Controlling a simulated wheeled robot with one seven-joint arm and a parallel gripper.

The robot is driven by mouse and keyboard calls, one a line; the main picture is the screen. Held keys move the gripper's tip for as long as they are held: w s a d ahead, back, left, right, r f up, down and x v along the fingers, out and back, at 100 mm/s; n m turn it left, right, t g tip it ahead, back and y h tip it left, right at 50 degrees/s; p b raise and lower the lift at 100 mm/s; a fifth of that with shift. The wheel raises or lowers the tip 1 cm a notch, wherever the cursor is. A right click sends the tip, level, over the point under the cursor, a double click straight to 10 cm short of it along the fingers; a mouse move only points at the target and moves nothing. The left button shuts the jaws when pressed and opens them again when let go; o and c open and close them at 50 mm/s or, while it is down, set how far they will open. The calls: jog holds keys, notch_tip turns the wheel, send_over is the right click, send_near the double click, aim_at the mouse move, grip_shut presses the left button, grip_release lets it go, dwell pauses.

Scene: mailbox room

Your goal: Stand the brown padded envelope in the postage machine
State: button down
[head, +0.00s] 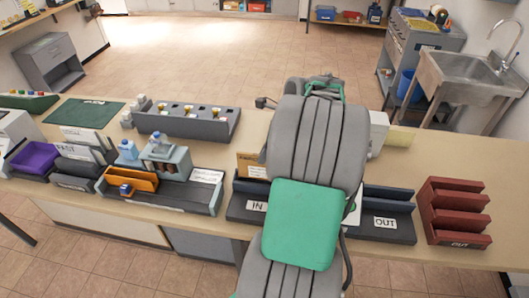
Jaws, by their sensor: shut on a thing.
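A brown envelope (249,166) with a printed mark stands upright at the IN tray (257,206), left of my arm. Its right part is hidden behind my arm, so I cannot tell whether anything holds it. A grey machine (168,155), which looks like the postage machine, stands on the counter left of centre. An orange holder (131,180) is at its front left, and a white label lies on its base at right. My grey and green arm reaches over the counter in the middle. My gripper's fingers are hidden behind it.
The OUT tray (388,219) and a red rack (456,211) stand at the right. A grey holder (186,121) with several slots is behind the machine. A purple bin (36,159) and a green mat (87,112) are at the left. The counter (420,162) is clear at back right.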

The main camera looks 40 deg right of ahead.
jog(key=shift+f, duration=0.9)
jog(key=shift+f+b, duration=0.1)
jog(key=shift+b, duration=0.2)
jog(key=shift+f+b, duration=0.5)
jog(key=shift+f, duration=0.85)
jog(key=c, duration=1.4)
grip_release()
jog(key=shift+c, duration=0.2)
jog(key=shift+r, duration=0.1)
notch_tip(320, 180, up, 5)
jog(key=p, duration=0.6)
jog(key=shift+r+p, duration=0.5)
jog(key=shift+r, duration=0.45)
